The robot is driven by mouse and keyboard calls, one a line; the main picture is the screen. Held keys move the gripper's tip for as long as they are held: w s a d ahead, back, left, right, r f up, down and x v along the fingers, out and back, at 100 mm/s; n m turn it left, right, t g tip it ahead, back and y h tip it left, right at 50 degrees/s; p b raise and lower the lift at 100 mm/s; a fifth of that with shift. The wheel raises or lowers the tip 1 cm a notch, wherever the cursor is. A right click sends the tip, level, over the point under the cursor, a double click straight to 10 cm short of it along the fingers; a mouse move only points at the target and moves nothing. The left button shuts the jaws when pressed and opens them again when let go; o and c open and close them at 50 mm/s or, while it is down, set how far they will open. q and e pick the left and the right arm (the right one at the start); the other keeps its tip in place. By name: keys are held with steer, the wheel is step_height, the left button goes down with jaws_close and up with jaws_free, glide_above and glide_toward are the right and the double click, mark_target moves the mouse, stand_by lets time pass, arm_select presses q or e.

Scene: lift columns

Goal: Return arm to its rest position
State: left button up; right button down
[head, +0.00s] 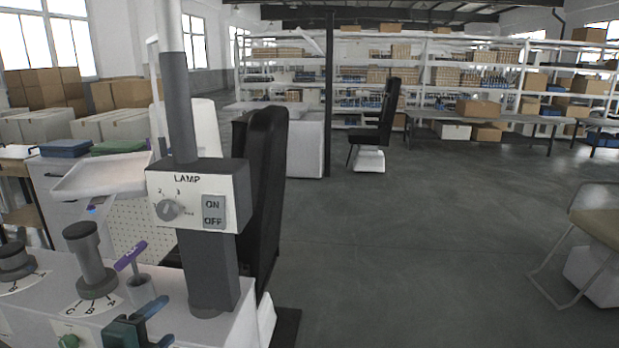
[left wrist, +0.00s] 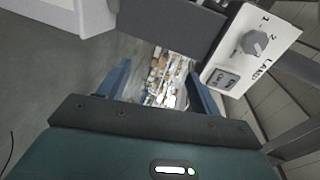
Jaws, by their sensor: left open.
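My left gripper (head: 167,319) is low in the head view, in front of the white workbench with its knobs. It is open, with nothing between its fingers. In the left wrist view, the two blue fingers of the left gripper (left wrist: 160,72) stand apart, with only distant shelving visible between them. The lamp box (head: 200,195), marked LAMP with a dial and ON/OFF switch, is on a dark post above and right of the gripper in the head view. The lamp box (left wrist: 252,50) also shows right of the fingers, apart from them. My right gripper is not in view.
The white bench (head: 240,325) carries two dark knobs (head: 90,262) and a purple-handled item (head: 131,255) in a grey cup. A white tray (head: 100,178) and black chair (head: 262,170) stand behind. Shelves (head: 425,75) line the back. The floor at centre right is clear.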

arm_select(q)
steer(key=s+d+f+n+g, duration=0.1)
steer(key=s+d+f+n, duration=0.3)
steer(key=s+f, duration=0.3)
steer(key=s+d+f+n+g, duration=0.2)
steer(key=s+d+f+n, duration=0.2)
steer(key=s+f+n, duration=0.2)
steer(key=s+d+f+n+g, duration=0.2)
steer(key=s+d+f+n, duration=0.2)
steer(key=f, duration=0.6)
steer(key=s+n, duration=0.2)
steer(key=s, duration=0.1)
steer(key=shift+s+d+f, duration=0.3)
steer(key=shift+s, duration=0.05)
